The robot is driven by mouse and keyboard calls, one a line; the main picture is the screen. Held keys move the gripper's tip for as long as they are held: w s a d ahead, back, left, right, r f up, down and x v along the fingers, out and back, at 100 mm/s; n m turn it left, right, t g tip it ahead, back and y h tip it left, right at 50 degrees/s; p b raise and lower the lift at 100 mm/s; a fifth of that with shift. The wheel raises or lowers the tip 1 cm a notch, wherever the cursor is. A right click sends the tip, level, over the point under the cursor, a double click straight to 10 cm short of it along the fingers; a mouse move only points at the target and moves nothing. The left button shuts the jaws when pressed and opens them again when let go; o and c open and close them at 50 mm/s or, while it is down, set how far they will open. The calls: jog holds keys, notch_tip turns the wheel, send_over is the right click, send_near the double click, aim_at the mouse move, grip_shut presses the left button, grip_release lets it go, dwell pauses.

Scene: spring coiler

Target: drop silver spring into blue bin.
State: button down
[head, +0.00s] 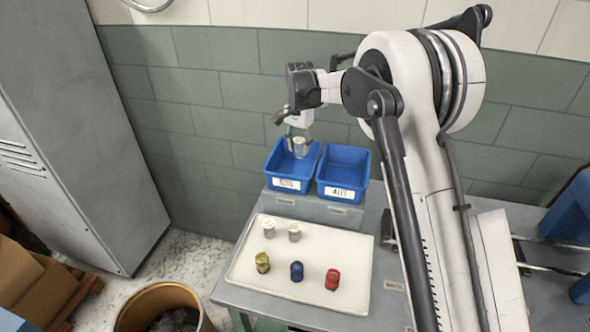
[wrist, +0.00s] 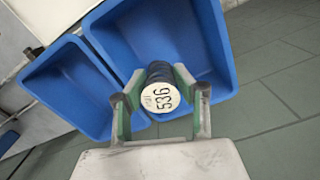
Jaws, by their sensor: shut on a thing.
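My gripper (head: 300,135) is shut on a silver spring (head: 299,147) and holds it above the left blue bin (head: 286,185) in the head view. In the wrist view, the spring (wrist: 160,95) sits between the two green-padded fingers (wrist: 161,108), its round white end marked 536 facing the camera. The bin under it (wrist: 212,45) is open, and the part of its floor that shows looks empty. A second blue bin (head: 343,192) stands beside it on the right in the head view; it also shows in the wrist view (wrist: 65,95).
A pale tray (head: 250,285) lies in front of the bins with two more silver springs (head: 281,231), a yellow (head: 262,263), a blue (head: 297,271) and a red one (head: 333,279). A grey cabinet (head: 75,130) stands left. A tiled wall (head: 210,100) is close behind the bins.

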jog(key=shift+f+b, duration=0.35)
jog(key=shift+f, duration=1.05)
jog(key=c, duration=1.3)
grip_release()
jog(key=shift+o, duration=0.2)
notch_tip(320, 180, up, 12)
